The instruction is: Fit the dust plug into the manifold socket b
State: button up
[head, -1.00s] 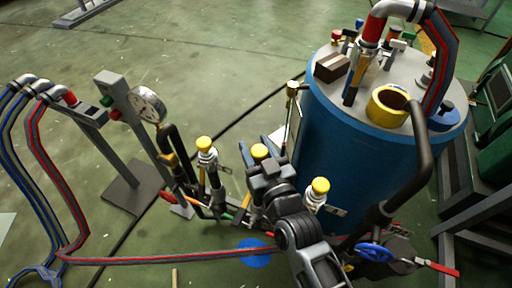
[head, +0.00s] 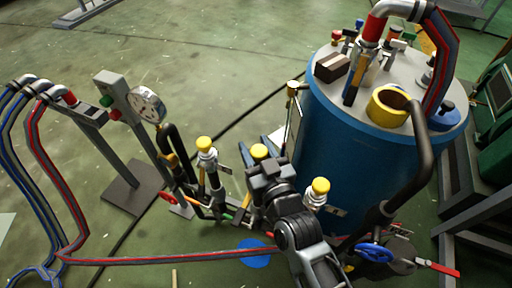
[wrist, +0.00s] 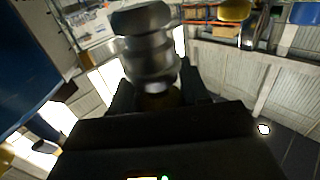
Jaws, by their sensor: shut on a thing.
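My gripper (head: 262,160) is at the manifold, shut on a yellow dust plug (head: 259,151), whose top shows just beyond my wrist. In the wrist view a dark yellow part of the plug (wrist: 160,97) sits between the fingers, in shadow. A silver ribbed fitting (wrist: 148,48) is in line with the plug and very close to it. It appears to be the manifold socket, but its letter is not visible. I cannot tell how far the plug sits in it. In the head view my gripper hides the middle socket.
Yellow-capped fittings stand to the left (head: 205,146) and right (head: 320,188) of my gripper. A blue vessel (head: 330,150) rises close on the right. A pressure gauge (head: 147,104) and grey post stand left. A red-blue hose (head: 160,260) crosses in front. Open floor lies behind left.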

aim_at(256, 160)
jog(key=shift+f+b, duration=2.25)
jog(key=shift+b, duration=0.05)
jog(key=o, duration=1.2)
jog(key=shift+v, duration=3.9)
